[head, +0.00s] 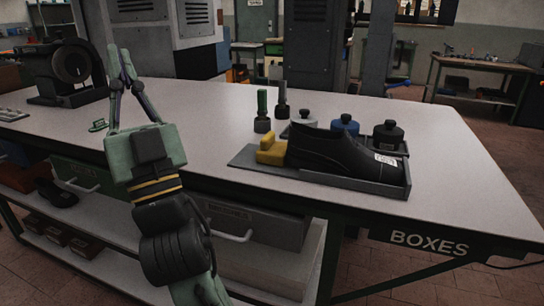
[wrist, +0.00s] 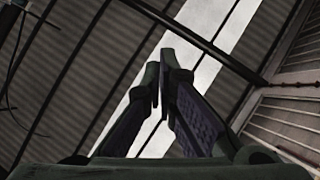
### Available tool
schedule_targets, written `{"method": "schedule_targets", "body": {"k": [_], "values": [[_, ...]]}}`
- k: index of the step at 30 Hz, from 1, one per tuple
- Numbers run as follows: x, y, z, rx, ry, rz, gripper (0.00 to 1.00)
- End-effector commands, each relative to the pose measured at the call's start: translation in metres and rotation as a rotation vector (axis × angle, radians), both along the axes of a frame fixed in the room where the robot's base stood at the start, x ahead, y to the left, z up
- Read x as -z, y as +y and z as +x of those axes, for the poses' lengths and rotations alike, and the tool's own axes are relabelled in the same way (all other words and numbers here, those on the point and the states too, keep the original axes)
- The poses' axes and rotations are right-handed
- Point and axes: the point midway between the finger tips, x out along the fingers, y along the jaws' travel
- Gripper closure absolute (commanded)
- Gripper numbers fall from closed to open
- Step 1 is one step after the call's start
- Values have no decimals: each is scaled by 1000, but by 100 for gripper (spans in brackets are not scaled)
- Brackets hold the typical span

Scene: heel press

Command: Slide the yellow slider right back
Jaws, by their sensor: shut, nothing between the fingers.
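The yellow slider (head: 271,151) sits at the left part of a dark grey tray (head: 304,177) on the table, against the left end of a black shoe (head: 335,152). The shoe lies in the tray with a white label at its right end. My gripper (head: 121,48) is raised above the table, to the left of the slider and well apart from it. Its fingers point up and it is shut and empty. In the wrist view my gripper (wrist: 166,75) shows against the ceiling, and neither slider nor shoe is in that view.
A green-handled tool (head: 262,112) and a dark one (head: 282,101) stand behind the slider. A black machine (head: 69,70) stands at the far left. The table's left middle is mostly clear.

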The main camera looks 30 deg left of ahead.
Motion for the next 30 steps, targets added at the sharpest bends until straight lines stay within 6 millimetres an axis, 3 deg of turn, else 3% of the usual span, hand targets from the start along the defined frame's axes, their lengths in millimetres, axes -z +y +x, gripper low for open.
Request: {"method": "schedule_targets", "body": {"k": [1, 3, 7, 10, 15, 18, 23, 30], "values": [[23, 20, 27, 5, 135, -37, 100], [50, 37, 69, 26, 356, -49, 100], [109, 39, 136, 92, 775, 66, 100], [154, 22, 167, 153, 1039, 253, 100], [208, -12, 181, 239, 1283, 584, 100], [223, -23, 180, 264, 1334, 700, 100], [227, -30, 189, 276, 1350, 752, 100], [225, -34, 230, 276, 1350, 749, 100]]}}
